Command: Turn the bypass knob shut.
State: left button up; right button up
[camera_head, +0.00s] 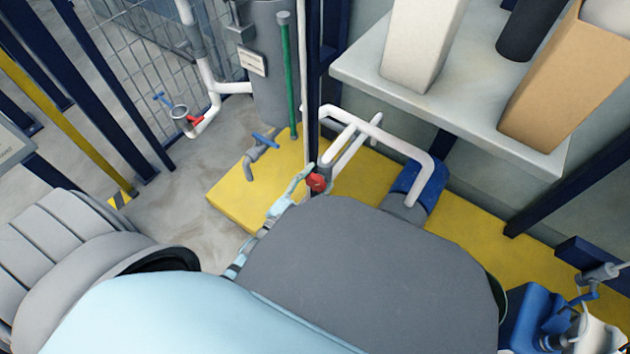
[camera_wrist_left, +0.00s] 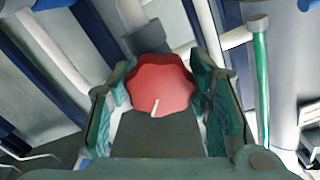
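The bypass knob (camera_head: 317,182) is a red, lobed knob on the white pipework, just past my left arm in the head view. In the left wrist view the red knob (camera_wrist_left: 160,82) sits between the two fingers, with a short white pointer mark near its lower edge. My left gripper (camera_head: 296,186) reaches it from the lower left, mostly hidden behind my dark grey arm link. In the wrist view the left gripper (camera_wrist_left: 160,92) has one finger on each side, close against the knob's rim, and appears shut on it. My right gripper is not in view.
A yellow platform (camera_head: 232,200) lies under the pipes. A blue-handled tap (camera_head: 262,142), a green rod (camera_head: 288,75) and a dark upright post (camera_head: 313,70) stand close by. A shelf (camera_head: 400,100) with boxes overhangs at upper right. Open floor (camera_head: 185,215) lies at left.

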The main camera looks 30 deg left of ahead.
pick_arm(q)
jog(key=shift+c, duration=1.2)
jog(key=shift+n+p, duration=0.55)
jog(key=shift+n, duration=0.25)
jog(key=shift+d+n+p, duration=0.1)
jog(key=shift+n+p, duration=0.5)
jog(key=shift+n, duration=0.5)
jog(key=shift+n+p, duration=0.65)
jog(key=shift+n, duration=1.35)
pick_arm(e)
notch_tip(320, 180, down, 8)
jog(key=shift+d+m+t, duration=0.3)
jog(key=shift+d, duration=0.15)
pick_arm(q)
jog(key=shift+s+f, duration=0.1)
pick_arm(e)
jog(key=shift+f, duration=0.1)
pick_arm(q)
jog(key=o, duration=1.2)
jog(key=shift+c, duration=0.2)
